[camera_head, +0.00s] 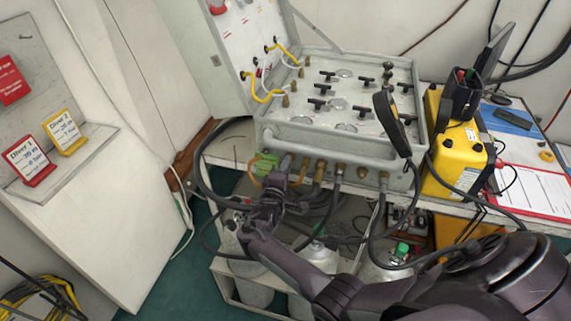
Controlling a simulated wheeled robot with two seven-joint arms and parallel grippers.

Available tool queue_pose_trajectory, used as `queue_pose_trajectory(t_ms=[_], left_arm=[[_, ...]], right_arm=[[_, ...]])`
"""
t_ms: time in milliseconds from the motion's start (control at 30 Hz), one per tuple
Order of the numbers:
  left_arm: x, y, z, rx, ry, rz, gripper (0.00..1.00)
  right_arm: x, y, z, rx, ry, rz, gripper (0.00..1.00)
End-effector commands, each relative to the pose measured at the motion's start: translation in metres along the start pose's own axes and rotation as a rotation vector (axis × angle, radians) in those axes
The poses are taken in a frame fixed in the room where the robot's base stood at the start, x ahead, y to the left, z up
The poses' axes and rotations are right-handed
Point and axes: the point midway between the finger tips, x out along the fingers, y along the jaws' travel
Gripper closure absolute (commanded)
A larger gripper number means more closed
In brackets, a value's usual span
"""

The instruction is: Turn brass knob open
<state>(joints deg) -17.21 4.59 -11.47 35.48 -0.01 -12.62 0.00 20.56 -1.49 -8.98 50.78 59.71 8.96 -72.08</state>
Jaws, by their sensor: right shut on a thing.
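The grey air panel (275,133) stands open on a bench, with a row of brass fittings and knobs along its front face. My right gripper (292,173) reaches up from below to the left part of this row. It is shut on a brass knob there, which its fingers mostly hide, so how far the knob is turned cannot be told. Another brass fitting (320,170) shows just right of the fingers. A green and orange piece (262,165) is close to the left of the fingers. My left gripper is out of view.
Black hoses hang below the front face around my right gripper. Small dark T-handles (318,103) cover the panel top.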

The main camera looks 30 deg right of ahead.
Motion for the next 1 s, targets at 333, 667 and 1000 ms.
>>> queue_pose_trajectory(t_ms=[333, 667, 1000], left_arm=[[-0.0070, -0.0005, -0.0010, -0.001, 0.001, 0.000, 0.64], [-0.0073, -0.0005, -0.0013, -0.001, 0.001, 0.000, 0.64], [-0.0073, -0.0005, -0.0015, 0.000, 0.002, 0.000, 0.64]], right_arm=[[0.0035, 0.0042, 0.0029, -0.114, -0.006, 0.008, 1.00], [0.0040, 0.0046, 0.0028, -0.126, -0.007, 0.010, 1.00], [0.0030, 0.0038, 0.0019, -0.125, -0.004, 0.008, 0.69]])
